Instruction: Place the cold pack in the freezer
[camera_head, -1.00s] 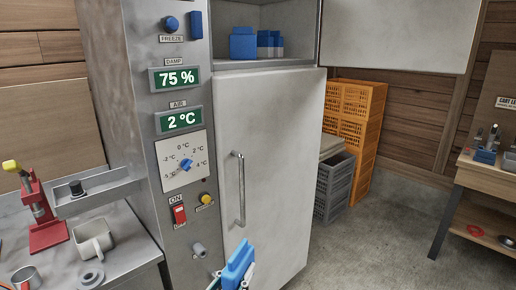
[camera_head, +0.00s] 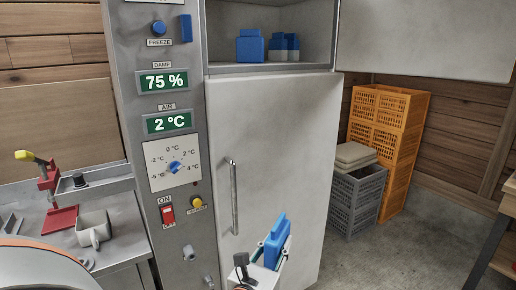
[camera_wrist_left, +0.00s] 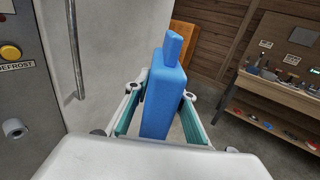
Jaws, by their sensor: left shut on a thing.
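The blue cold pack (camera_head: 277,240) is upright and slightly tilted, held in my left gripper (camera_head: 272,252) in front of the closed lower door of the cabinet. The left wrist view shows the cold pack (camera_wrist_left: 164,95) between the two fingers of the left gripper (camera_wrist_left: 160,103). The freezer compartment (camera_head: 270,69) is at the top of the cabinet and stands open, its door (camera_head: 430,40) swung out to the right. Several blue packs (camera_head: 250,47) stand inside it, with free floor to their right. My right gripper is not in view.
The lower door (camera_head: 280,150) has a vertical handle (camera_head: 234,198). A control panel (camera_head: 165,110) is on the left. A steel bench with a mug (camera_head: 93,229) and a red press (camera_head: 60,215) stands left. Orange crates (camera_head: 404,140) and a grey crate (camera_head: 357,205) stand right of the cabinet.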

